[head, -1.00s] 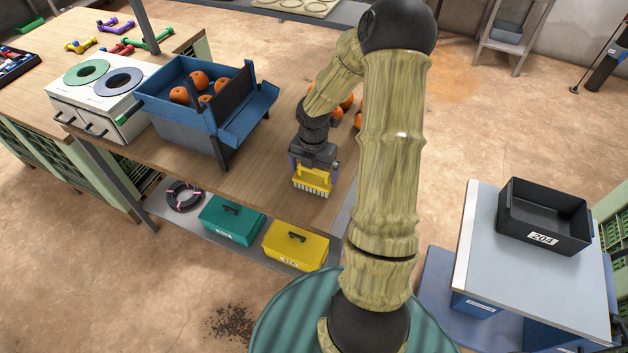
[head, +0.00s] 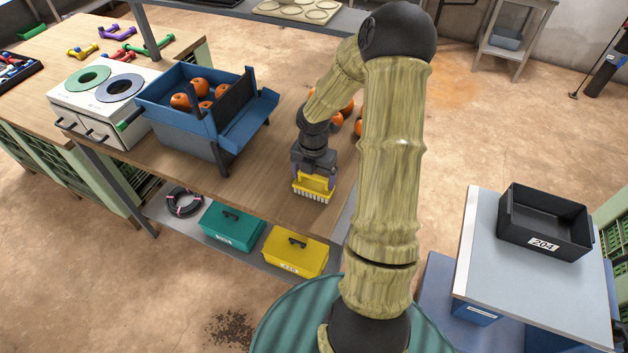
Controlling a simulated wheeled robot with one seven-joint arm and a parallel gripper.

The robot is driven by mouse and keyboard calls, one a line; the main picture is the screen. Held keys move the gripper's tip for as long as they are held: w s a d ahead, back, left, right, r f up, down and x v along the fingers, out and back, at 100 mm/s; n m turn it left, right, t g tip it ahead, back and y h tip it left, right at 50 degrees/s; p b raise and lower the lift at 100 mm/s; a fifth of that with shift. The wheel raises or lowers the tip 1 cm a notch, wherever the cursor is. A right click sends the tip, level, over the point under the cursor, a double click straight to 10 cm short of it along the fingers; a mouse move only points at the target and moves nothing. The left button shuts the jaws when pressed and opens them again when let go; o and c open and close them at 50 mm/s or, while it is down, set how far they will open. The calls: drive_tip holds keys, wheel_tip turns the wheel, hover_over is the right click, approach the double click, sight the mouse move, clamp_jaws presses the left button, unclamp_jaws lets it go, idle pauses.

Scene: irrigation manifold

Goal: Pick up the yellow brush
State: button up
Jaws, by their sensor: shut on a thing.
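The yellow brush (head: 312,188) has a yellow body and pale bristles pointing down. It is at the front right part of the wooden workbench (head: 262,195). My gripper (head: 314,172) is over it, pointing down, and is shut on the brush's upper part. The fingers hide some of the brush's top. I cannot tell whether the bristles touch the bench or hang just above it.
A blue bin (head: 190,122) with orange fruit stands left on the bench. More oranges (head: 337,119) lie behind my gripper. A green case (head: 232,226) and a yellow case (head: 295,252) sit on the lower shelf. A black crate (head: 545,222) stands on a table at right.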

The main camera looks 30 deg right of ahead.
sight(314, 175)
wheel_tip(314, 175, up, 10)
drive_tip(key=shift+p, duration=0.3)
drive_tip(key=shift+f, duration=0.1)
idle(0.7)
